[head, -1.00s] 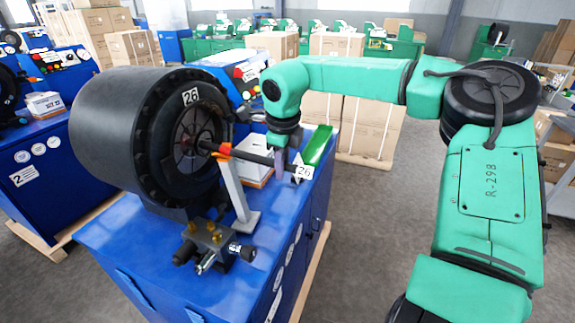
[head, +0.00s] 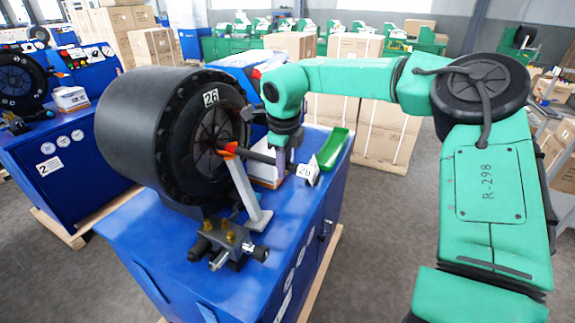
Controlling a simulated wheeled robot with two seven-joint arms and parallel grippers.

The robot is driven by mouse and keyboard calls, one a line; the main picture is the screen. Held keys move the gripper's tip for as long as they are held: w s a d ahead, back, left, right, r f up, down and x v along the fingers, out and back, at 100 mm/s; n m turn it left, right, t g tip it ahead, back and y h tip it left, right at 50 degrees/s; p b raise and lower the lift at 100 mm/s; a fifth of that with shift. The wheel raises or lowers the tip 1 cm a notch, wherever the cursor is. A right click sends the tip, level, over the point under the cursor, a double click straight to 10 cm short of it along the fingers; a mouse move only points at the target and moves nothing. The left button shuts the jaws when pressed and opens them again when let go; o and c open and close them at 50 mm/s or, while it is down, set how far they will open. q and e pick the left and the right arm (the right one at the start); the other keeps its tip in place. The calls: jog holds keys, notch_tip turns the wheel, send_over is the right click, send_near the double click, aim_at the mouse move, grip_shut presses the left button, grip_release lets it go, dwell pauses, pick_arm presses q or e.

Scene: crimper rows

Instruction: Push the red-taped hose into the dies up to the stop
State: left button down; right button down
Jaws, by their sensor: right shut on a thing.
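The hose (head: 261,157) is dark, with a band of orange-red tape (head: 231,149) near the dies. It lies roughly level, and its far end goes into the dark centre of the crimper's round die head (head: 207,165), marked 26. The taped part is just outside the opening, by the top of a grey support post (head: 251,200). My right gripper (head: 281,157) is shut on the hose, right of the tape. A white tag (head: 308,172) marked 26 shows right of the gripper, at the hose's outer end. The hose tip and the stop are hidden inside the head. My left gripper is out of view.
The crimper stands on a blue cabinet (head: 165,255). A valve block with brass fittings (head: 228,243) sits at the front. A green tray (head: 334,150) and a white box (head: 265,172) lie behind the hose. Cartons (head: 375,120) stand on the floor behind.

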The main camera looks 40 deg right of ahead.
jog(key=shift+w+r+p, duration=0.15)
jog(key=shift+r+p, duration=0.65)
grip_release()
jog(key=shift+f, duration=0.1)
jog(key=p+v, duration=0.4)
jog(key=v, duration=0.3)
dwell(0.8)
dwell(0.5)
